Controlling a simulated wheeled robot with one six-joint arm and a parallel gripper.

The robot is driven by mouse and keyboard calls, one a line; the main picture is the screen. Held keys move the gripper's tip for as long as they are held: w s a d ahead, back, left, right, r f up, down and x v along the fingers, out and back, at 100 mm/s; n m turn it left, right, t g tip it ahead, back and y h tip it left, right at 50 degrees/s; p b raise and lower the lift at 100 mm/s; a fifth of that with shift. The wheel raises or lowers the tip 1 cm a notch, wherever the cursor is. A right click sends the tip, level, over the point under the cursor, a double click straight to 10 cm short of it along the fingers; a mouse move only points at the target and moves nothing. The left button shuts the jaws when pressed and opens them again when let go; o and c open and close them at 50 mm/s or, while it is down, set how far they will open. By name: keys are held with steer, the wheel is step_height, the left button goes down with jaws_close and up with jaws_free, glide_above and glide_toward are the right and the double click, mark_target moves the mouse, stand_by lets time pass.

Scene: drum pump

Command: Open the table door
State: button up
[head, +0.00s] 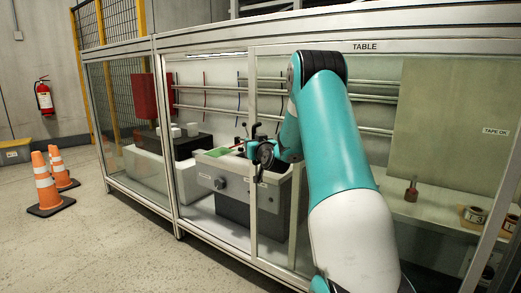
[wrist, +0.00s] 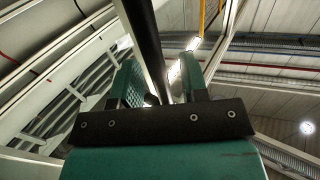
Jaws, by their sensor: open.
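The table (head: 320,42) is a glass-walled cabinet with a pale metal frame and a "TABLE" label on its top rail. A vertical door post (head: 253,205) stands left of my arm in the head view. My gripper (head: 262,150) is at about mid-height of this post, right in front of it. In the wrist view my gripper (wrist: 160,85) is open, with its two teal and black fingers apart. A dark bar (wrist: 146,35), which looks like a door handle, runs between the fingers. Whether they touch it is unclear. The right part of the front is partly hidden by my arm.
Inside the cabinet are a grey machine (head: 237,185), a red block (head: 144,97) and tape rolls (head: 474,214). Orange cones (head: 45,180) stand on the floor at left, and a fire extinguisher (head: 44,97) hangs on the wall. The floor in front at left is clear.

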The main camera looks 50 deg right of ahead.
steer(key=b+v, duration=0.5)
steer(key=v, duration=1.2)
